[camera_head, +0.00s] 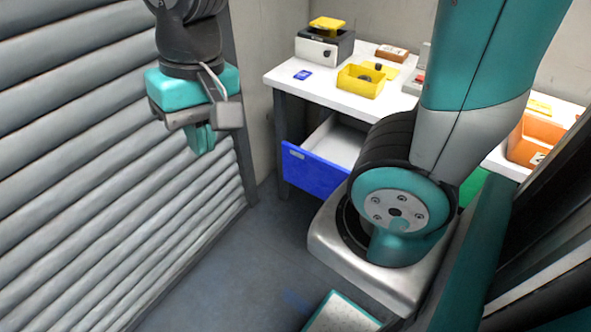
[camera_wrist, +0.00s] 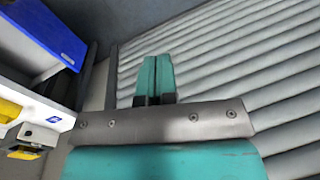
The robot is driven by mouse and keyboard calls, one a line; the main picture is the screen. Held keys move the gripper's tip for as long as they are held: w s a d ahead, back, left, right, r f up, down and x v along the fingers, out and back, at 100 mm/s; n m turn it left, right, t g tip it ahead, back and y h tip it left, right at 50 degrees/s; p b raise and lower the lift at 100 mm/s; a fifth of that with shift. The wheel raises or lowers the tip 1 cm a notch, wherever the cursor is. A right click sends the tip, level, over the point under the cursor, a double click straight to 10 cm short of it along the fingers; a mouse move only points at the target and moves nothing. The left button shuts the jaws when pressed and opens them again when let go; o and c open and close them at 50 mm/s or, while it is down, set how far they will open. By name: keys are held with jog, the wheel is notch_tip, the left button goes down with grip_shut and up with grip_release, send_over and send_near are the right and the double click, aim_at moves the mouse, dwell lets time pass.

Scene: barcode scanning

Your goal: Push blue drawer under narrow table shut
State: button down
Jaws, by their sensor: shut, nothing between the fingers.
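The blue drawer (camera_head: 313,171) stands pulled out under the narrow white table (camera_head: 322,94), its white inside showing from above. My arm hides its right part in the head view. In the wrist view the drawer front (camera_wrist: 58,36) shows at the upper left. My gripper (camera_head: 203,142) is shut and empty, pointing down in front of the grey slatted wall. It is to the left of the drawer and apart from it. The closed teal fingers (camera_wrist: 156,78) also show in the wrist view.
The grey slatted shutter (camera_head: 90,140) runs close along the left. On the table are a black and white device (camera_head: 323,49), a yellow bin (camera_head: 360,82) and a blue card (camera_head: 303,75). An orange bin (camera_head: 528,140) is at right. Floor (camera_head: 255,250) before the drawer is clear.

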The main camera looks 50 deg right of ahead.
jog(key=w+d+f+m+h+b, duration=0.3)
jog(key=w+d+f+m+b, duration=0.3)
jog(key=f+m, duration=0.45)
jog(key=m+g+h+b, duration=0.45)
jog(key=m+b, duration=0.55)
jog(key=m, duration=1.2)
send_near(305, 171)
notch_tip(305, 171, down, 5)
jog(key=s, duration=0.2)
jog(key=shift+w+d+r+h, duration=0.1)
jog(key=shift+d+h, duration=0.1)
jog(key=shift+d, duration=0.35)
jog(key=shift+d+r+h, duration=0.1)
jog(key=shift+d+h, duration=0.05)
jog(key=shift+d, duration=0.35)
